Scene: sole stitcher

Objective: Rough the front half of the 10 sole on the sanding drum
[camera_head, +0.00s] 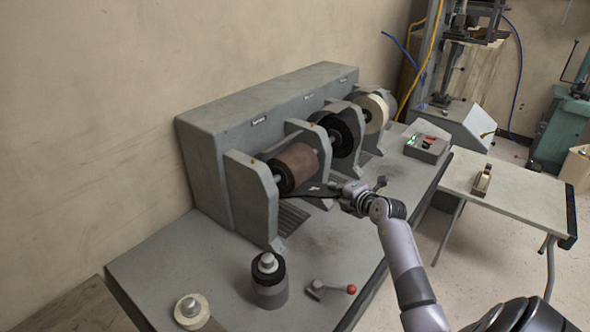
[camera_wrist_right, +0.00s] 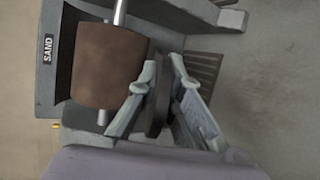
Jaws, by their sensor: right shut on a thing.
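The brown sanding drum (camera_head: 297,167) sits in the nearest bay of the grey machine. It also shows in the right wrist view (camera_wrist_right: 105,68), beside a "SAND" label. My right gripper (camera_head: 345,191) is just right of and below the drum. It is shut on a thin dark sole (camera_head: 305,194), which reaches left in front of the drum's lower side. In the right wrist view the fingers (camera_wrist_right: 165,90) stand close to the drum, with the dark sole (camera_wrist_right: 157,118) between them. I cannot tell whether sole and drum touch. The number on the sole cannot be read. My left gripper is not in view.
A black wheel (camera_head: 342,131) and a pale wheel (camera_head: 374,108) fill the farther bays. A dark-topped cylinder (camera_head: 270,290), a pale spool (camera_head: 192,311) and a red-knobbed lever (camera_head: 330,290) stand in front. A side table (camera_head: 520,190) is at right. A control box (camera_head: 427,144) sits at the machine's far end.

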